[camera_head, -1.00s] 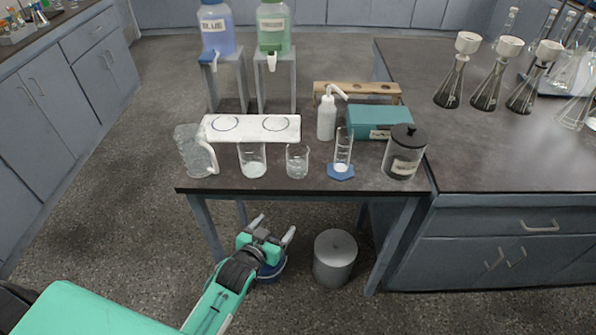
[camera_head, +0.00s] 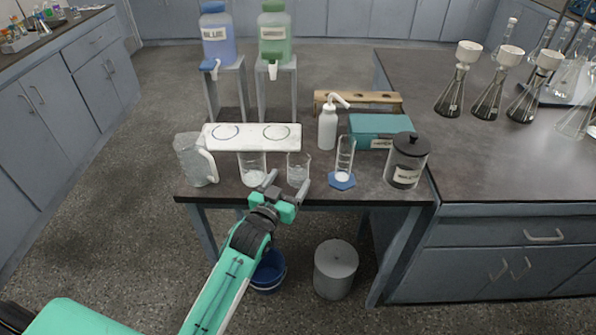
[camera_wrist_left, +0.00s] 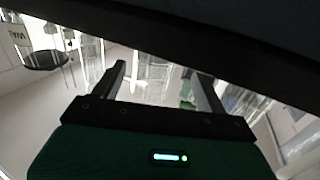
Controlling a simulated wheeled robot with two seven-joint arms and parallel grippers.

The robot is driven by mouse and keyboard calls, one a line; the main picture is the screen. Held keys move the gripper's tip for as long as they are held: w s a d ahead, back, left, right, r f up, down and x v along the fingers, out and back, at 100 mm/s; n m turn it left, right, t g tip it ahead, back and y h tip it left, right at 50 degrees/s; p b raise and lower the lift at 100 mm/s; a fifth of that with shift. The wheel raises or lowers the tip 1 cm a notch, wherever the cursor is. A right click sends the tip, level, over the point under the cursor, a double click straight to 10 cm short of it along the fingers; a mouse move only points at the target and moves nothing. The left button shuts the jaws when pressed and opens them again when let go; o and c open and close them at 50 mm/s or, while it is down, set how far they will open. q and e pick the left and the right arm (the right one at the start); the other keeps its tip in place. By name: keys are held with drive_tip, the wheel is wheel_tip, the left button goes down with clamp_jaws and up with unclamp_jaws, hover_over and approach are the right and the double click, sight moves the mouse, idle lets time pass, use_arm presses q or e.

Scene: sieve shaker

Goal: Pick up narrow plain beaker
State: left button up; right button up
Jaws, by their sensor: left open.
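Two clear beakers stand on the dark table (camera_head: 228,193). The narrower plain beaker (camera_head: 298,165) is right of the wider beaker (camera_head: 252,163), which has white contents at its bottom. My left gripper (camera_head: 287,182) is at the table's front edge, in front of the narrower beaker, its fingers spread with nothing between them. The right fingertip overlaps the lower right of that beaker in the head view. In the left wrist view the open fingers (camera_wrist_left: 162,82) point towards blurred clear glass, which I cannot tell apart. My right gripper is not in view.
A clear pitcher (camera_head: 194,160) stands at left. A graduated cylinder (camera_head: 344,160) on a blue base and a dark-lidded jar (camera_head: 406,162) stand at right. Behind are a white board (camera_head: 252,144) with two rings and a white wash bottle (camera_head: 327,128).

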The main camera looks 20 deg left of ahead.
sight(294, 176)
use_arm(q)
drive_tip(key=w, duration=0.1)
drive_tip(key=w+d, duration=0.1)
drive_tip(key=w, duration=0.2)
drive_tip(key=shift+w+d+r, duration=0.2)
drive_tip(key=shift+w+r, duration=0.05)
drive_tip(key=shift+r, duration=0.1)
drive_tip(key=shift+w, duration=0.3)
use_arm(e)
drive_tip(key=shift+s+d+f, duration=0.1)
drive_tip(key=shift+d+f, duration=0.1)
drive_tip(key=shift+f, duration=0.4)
use_arm(q)
drive_tip(key=c, duration=1.1)
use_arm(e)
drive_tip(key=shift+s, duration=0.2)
